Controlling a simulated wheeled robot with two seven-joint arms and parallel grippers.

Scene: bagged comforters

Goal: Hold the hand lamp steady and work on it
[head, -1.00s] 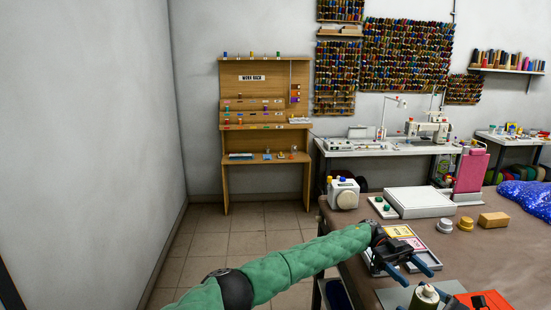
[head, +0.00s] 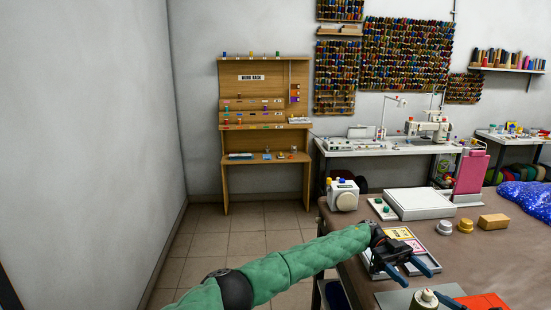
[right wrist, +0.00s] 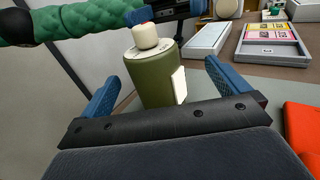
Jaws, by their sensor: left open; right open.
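The hand lamp is an olive green cylinder with a cream cap and a pale panel on its side. It stands upright at the bottom of the head view (head: 425,300) and is large in the right wrist view (right wrist: 155,82). My left gripper (head: 410,268) is open and empty, just beyond the lamp; in the right wrist view part of it shows close behind the cap. My right gripper (right wrist: 163,88) is open, with its blue fingers apart and the lamp between and ahead of them. I cannot tell whether either finger touches it.
A grey tray with pink and yellow cards (head: 403,236) lies beside my left gripper. An orange-red item (head: 482,301) lies right of the lamp. A white box (head: 418,203), two round knobs and a tan block (head: 493,221) stand farther back. The brown tabletop (head: 490,258) is clear at right.

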